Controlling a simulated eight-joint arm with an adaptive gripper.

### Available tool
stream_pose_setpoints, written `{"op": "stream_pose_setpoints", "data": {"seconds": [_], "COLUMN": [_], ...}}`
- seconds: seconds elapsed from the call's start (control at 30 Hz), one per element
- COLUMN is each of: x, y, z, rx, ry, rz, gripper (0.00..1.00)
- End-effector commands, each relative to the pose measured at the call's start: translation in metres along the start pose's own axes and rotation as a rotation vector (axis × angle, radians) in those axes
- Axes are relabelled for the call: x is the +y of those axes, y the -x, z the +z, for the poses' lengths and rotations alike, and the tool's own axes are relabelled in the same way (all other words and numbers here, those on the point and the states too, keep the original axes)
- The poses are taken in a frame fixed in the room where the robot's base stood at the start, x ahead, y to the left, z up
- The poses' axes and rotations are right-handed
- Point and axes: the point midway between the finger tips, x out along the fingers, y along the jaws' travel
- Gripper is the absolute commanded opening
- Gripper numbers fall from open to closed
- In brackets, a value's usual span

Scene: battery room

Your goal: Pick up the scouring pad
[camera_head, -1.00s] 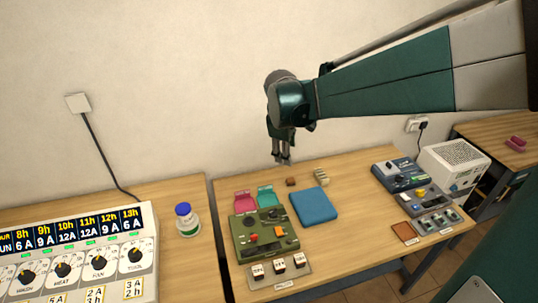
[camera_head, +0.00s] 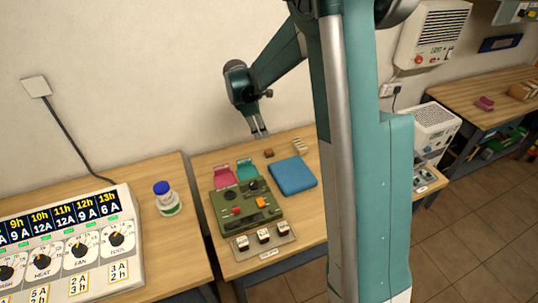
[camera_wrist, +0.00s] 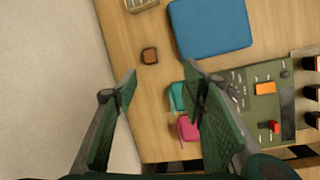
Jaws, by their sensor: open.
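I cannot tell for sure which thing is the scouring pad. A small brown block (camera_head: 268,153) lies on the wooden bench; it also shows in the wrist view (camera_wrist: 149,56), just beyond the gap between my fingertips. A flat blue square (camera_head: 292,176) lies to its right. My gripper (camera_head: 260,134) hangs over the back part of the bench, above the block and pointing down. In the wrist view my gripper (camera_wrist: 160,72) has its two fingers spread apart with nothing between them. My arm hides the bench's right part.
A pink item (camera_head: 223,174) and a teal item (camera_head: 246,168) stand behind a green control box (camera_head: 247,205). A ribbed beige block (camera_head: 300,146) lies near the wall. A blue-capped bottle (camera_head: 167,198) and a dial panel (camera_head: 70,250) are at left.

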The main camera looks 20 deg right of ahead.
Motion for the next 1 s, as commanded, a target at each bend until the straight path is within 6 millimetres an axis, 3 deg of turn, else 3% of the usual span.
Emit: {"op": "stream_pose_setpoints", "data": {"seconds": [0.4,0.6,0.8,1.0], "x": [0.03,0.037,0.039,0.039], "y": [-0.087,-0.121,-0.137,-0.138], "z": [-0.021,-0.029,-0.032,-0.032], "rx": [-0.06,-0.081,-0.089,-0.091], "ry": [0.182,0.252,0.285,0.289], "rz": [-0.062,-0.089,-0.103,-0.105], "gripper": [0.41,0.41,0.41,0.41]}}
